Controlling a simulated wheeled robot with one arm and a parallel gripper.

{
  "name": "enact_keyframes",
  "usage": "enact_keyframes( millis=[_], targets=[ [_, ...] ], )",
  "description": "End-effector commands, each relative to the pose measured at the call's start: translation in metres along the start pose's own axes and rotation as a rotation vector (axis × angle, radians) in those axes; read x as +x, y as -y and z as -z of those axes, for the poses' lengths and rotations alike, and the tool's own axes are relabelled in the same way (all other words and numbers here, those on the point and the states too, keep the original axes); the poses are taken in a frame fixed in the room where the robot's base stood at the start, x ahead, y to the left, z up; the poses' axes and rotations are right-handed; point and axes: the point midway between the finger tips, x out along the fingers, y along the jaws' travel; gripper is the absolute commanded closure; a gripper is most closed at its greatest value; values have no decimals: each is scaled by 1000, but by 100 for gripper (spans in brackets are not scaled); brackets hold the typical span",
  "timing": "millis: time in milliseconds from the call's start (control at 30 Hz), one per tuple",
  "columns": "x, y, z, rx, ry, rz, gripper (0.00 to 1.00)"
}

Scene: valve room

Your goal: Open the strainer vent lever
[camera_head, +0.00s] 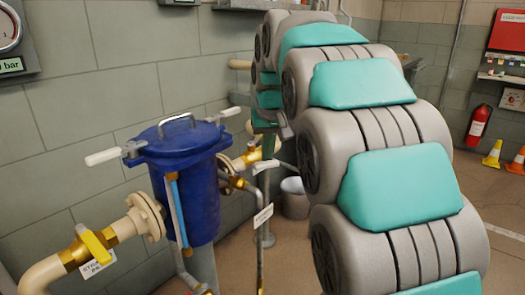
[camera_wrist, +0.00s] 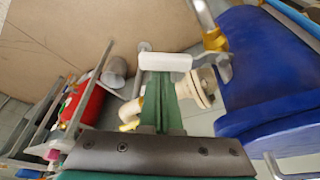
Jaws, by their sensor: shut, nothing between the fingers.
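A blue strainer (camera_head: 195,185) with a metal handle on its lid stands by the wall. It also shows at the right of the wrist view (camera_wrist: 265,70). White-handled levers stick out from its lid, one left (camera_head: 102,157) and one right (camera_head: 229,113). In the wrist view a white handle (camera_wrist: 167,62) lies just beyond my fingertips; contact cannot be told. A yellow lever (camera_head: 94,246) sits on the brass valve at lower left. No readable label shows which lever is the vent. My gripper (camera_wrist: 160,82) is shut and empty, with green fingers, right of the strainer in the head view (camera_head: 266,148).
Flanged cream pipes (camera_head: 100,208) run at the strainer's left. A thin pipe with a white tag (camera_head: 263,216) stands at its right. A grey bucket (camera_head: 295,198) is behind.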

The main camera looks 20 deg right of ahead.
Motion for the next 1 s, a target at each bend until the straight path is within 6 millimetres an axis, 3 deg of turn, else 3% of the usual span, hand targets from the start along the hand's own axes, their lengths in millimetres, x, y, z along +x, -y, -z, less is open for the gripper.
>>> enact_keyframes(
  millis=[700, 1000],
  targets=[
    [-16, 5, -46, 623, -2, -220, 100],
    [-20, 12, -58, 626, 1, -220, 100]
  ],
)
